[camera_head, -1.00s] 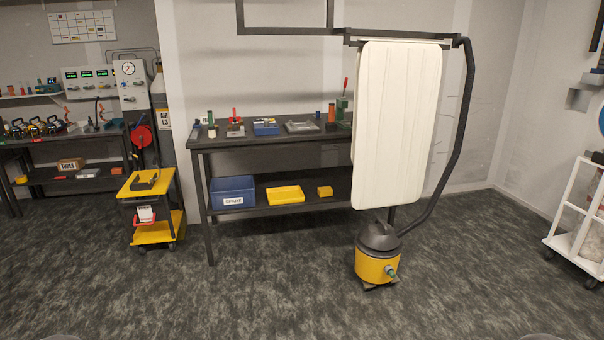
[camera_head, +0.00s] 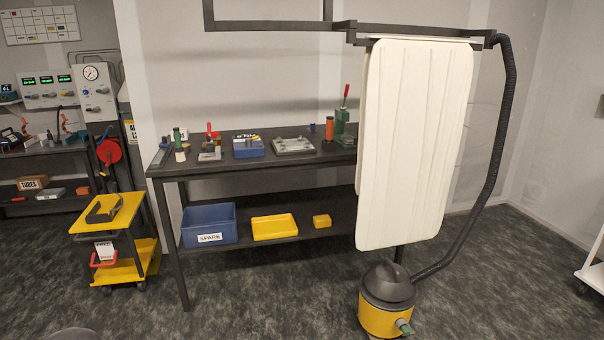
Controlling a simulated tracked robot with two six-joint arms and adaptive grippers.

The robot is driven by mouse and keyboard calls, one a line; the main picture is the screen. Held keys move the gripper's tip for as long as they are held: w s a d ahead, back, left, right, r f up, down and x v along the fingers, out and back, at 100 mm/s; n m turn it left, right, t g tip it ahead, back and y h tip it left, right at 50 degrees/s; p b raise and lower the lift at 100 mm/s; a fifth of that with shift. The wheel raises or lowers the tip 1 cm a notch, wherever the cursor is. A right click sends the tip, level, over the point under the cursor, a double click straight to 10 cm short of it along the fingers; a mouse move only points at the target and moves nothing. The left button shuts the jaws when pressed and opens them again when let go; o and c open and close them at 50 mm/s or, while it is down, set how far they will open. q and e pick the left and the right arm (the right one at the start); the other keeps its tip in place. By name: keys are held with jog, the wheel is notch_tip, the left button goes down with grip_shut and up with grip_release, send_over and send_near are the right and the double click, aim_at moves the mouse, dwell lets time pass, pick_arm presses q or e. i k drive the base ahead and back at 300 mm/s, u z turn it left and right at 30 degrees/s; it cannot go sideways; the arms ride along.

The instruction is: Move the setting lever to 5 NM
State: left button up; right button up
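I cannot tell which part is the setting lever, and no 5 NM marking is readable. On the dark bench (camera_head: 240,167), a green device (camera_head: 344,124) at the right end has an upright red-handled lever (camera_head: 346,91), partly behind the white hanging panel. A smaller fixture with a red handle (camera_head: 209,131) stands left of the middle. A blue block with pegs (camera_head: 248,149) and a grey plate fixture (camera_head: 293,146) lie between them. Neither gripper is in view; only a grey rounded part of mine shows at the bottom left edge.
The white panel (camera_head: 415,145) hangs before the bench's right end. A yellow vacuum (camera_head: 384,315) with a dark hose (camera_head: 507,110) stands below it. A yellow cart (camera_head: 105,215) stands left. The lower shelf holds a blue bin (camera_head: 209,226) and yellow trays (camera_head: 274,228).

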aim_at(248, 141)
jog(key=u, duration=0.15)
jog(key=i, duration=1.35)
jog(key=u, duration=0.5)
jog(key=i, duration=1.4)
jog(key=u, duration=0.35)
